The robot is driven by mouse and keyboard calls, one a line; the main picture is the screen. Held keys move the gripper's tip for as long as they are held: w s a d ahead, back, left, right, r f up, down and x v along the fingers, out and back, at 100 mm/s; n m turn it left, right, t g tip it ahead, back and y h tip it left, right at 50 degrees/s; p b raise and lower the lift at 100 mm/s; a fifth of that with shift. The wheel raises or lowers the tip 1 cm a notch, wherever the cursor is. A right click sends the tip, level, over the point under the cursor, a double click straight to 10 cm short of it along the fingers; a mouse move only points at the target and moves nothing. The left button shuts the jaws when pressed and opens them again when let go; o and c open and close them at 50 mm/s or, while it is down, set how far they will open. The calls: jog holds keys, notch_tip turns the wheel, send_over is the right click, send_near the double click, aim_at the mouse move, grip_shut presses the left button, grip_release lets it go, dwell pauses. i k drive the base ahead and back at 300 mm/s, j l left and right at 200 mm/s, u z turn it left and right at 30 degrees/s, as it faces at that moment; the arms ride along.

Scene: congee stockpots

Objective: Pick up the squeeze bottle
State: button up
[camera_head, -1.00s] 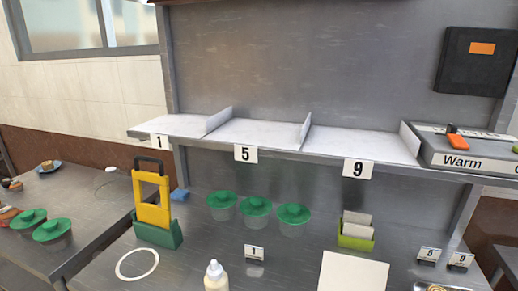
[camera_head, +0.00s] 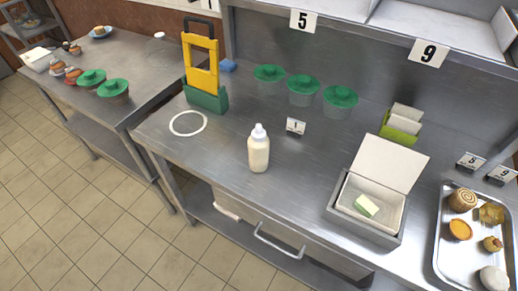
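The squeeze bottle (camera_head: 259,152) stands upright near the front edge of the steel counter (camera_head: 225,150), in the middle of the head view. It has a cream-coloured body and a pale pointed nozzle cap. Nothing touches it, and its whole front is visible. My gripper is not in view.
Left of the bottle lie a white ring (camera_head: 188,123) and a yellow-green stand (camera_head: 203,68). Right are an open box (camera_head: 372,190) and a food tray (camera_head: 450,276). A drawer handle (camera_head: 279,243) sticks out below.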

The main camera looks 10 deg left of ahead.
aim_at(258, 144)
jog(key=j, duration=1.55)
jog(key=i, duration=0.05)
